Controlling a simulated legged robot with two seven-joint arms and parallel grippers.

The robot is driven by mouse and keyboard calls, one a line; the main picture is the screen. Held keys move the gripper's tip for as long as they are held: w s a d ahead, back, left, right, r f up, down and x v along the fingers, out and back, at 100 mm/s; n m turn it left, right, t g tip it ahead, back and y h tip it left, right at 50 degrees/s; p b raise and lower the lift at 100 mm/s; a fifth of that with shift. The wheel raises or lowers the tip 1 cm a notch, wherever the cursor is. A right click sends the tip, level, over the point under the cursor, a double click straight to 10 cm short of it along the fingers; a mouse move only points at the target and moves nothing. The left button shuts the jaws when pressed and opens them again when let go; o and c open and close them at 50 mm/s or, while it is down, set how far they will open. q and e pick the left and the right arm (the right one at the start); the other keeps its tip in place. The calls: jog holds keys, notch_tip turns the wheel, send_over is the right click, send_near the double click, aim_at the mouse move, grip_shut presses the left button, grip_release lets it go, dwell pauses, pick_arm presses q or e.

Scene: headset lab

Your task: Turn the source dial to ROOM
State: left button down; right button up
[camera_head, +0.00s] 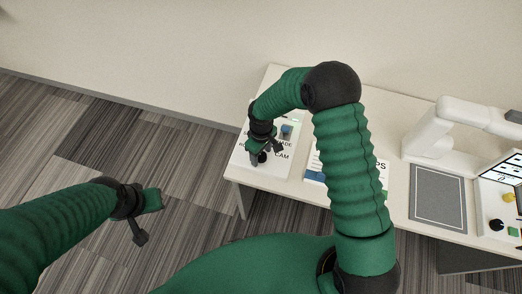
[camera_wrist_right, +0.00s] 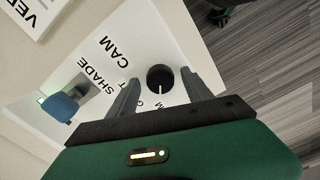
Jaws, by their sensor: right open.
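The source dial is a small round black knob with a white pointer line (camera_wrist_right: 160,78) on a white panel (camera_wrist_right: 146,32). In the right wrist view its line points down toward the gripper's palm. My right gripper (camera_head: 266,152) is open over the panel, its two grey fingers on either side of the dial; contact cannot be told. "CAM" is readable beside the dial; other lettering is partly hidden by the fingers. In the head view the dial (camera_head: 262,157) is mostly covered by the gripper. My left gripper (camera_head: 149,218) is open and empty above the floor.
A blue switch knob (camera_wrist_right: 61,106) stands on the same panel near "SHADE". A printed sheet (camera_head: 315,166) lies to the right, then a grey mat (camera_head: 438,198) and a white robot arm (camera_head: 428,142). The table's left edge is close to the panel.

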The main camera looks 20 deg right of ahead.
aim_at(261, 155)
notch_tip(261, 155, up, 17)
jog(key=shift+f, duration=0.15)
dwell(0.4)
